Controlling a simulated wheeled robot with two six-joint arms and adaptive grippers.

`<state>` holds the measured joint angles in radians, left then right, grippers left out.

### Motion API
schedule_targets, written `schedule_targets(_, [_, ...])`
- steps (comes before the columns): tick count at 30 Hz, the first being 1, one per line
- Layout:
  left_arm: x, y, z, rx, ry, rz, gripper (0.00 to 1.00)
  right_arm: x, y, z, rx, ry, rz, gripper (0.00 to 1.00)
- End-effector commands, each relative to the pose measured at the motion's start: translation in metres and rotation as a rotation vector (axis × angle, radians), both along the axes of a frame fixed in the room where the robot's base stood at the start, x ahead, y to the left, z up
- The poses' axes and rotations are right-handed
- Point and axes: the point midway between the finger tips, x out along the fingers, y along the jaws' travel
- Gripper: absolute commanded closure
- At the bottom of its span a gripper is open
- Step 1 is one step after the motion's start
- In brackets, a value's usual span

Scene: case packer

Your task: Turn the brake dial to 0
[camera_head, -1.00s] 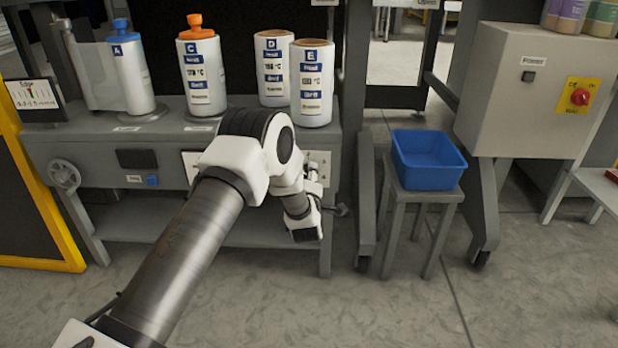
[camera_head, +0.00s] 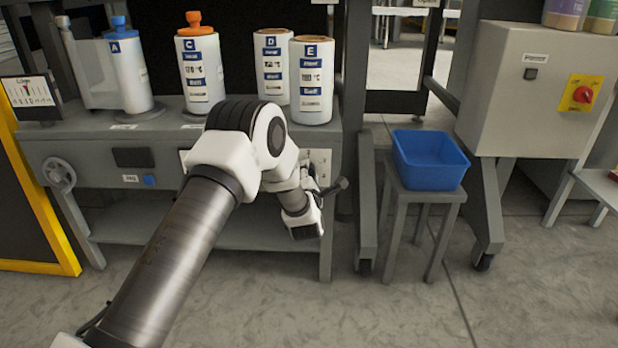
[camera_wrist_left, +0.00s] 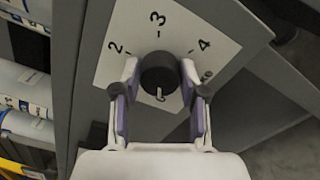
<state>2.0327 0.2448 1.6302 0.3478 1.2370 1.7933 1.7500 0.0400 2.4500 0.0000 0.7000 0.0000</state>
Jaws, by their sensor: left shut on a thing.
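The brake dial (camera_wrist_left: 158,73) is a dark round knob on a white plate (camera_wrist_left: 119,73) in the left wrist view. The numbers 2, 3 and 4 show around its upper side; the lower part of the scale is hidden or unclear. A small pale mark shows on the knob's lower edge, on the side away from the 3. My left gripper (camera_wrist_left: 160,86) is shut on the dial, one finger on each side. In the head view my left gripper (camera_head: 311,182) is at the bench's right front, where my own arm hides the dial. My right gripper is not in view.
The grey bench (camera_head: 90,165) carries roll C (camera_head: 201,75), roll E (camera_head: 312,85) and others. A blue bin (camera_head: 430,160) stands on a stool to the right. A grey cabinet (camera_head: 505,90) has a red switch (camera_head: 582,95). The floor in front is clear.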

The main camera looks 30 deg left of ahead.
Motion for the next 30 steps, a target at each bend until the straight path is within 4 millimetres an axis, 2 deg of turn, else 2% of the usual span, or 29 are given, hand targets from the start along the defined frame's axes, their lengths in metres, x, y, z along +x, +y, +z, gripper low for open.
schedule_targets(9, [0.0002, 0.0004, 0.0008, -0.069, -0.043, 0.0, 0.92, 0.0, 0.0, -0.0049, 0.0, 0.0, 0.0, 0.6])
schedule_targets(21, [0.0003, 0.0004, 0.0011, -0.072, -0.046, 0.001, 0.92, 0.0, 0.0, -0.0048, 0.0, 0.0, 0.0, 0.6])
schedule_targets(22, [0.0002, 0.0005, 0.0011, -0.072, -0.046, 0.001, 0.47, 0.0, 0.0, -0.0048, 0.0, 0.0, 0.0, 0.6])
schedule_targets(23, [0.0002, 0.0005, 0.0011, -0.072, -0.045, 0.0, 0.36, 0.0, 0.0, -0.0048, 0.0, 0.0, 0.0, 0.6])
schedule_targets(24, [0.0002, 0.0004, 0.001, -0.072, -0.045, 0.0, 0.32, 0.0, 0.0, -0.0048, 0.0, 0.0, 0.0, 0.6])
schedule_targets(30, [0.0001, 0.0003, 0.0006, -0.071, -0.045, 0.0, 0.32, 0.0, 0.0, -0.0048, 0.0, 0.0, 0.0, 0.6])
